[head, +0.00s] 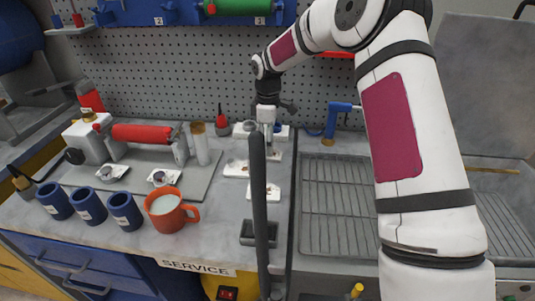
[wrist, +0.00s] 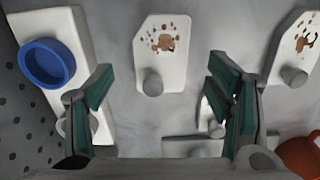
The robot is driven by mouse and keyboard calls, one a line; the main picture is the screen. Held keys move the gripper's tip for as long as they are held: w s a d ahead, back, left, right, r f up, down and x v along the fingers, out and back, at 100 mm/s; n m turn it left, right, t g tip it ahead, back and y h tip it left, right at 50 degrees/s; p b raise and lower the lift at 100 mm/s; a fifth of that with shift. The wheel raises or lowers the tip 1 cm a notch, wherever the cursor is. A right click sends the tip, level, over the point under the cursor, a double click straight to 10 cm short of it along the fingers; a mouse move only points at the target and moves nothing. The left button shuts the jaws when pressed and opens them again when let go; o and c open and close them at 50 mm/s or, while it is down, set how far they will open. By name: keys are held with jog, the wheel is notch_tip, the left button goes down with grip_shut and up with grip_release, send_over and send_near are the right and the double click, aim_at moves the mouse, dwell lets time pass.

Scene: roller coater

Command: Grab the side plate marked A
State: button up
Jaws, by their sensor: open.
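The side plates look like white pieces with brown spots and a grey knob. In the wrist view one plate (wrist: 150,78) lies ahead of and between my fingers, and another plate (wrist: 283,55) lies at the upper right. I cannot read an A on either. My gripper (wrist: 162,105) is open, with green-padded fingers apart and nothing between them. In the head view my gripper (head: 267,118) hangs pointing down over the back of the bench, above several white pieces, among them one piece (head: 236,169) at left. The gripper and a dark upright bar partly hide them.
A white piece with a blue ring (wrist: 48,62) is at the wrist view's left. The dark upright bar (head: 259,210) stands in front. An orange mug (head: 167,212), blue cups (head: 124,210) and a red roller (head: 142,133) stand to the left. A sink with a rack (head: 335,205) is right.

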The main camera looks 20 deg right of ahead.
jog(key=shift+a+f, duration=0.1)
jog(key=shift+f, duration=1.6)
jog(key=c, duration=1.4)
jog(key=shift+o, duration=0.2)
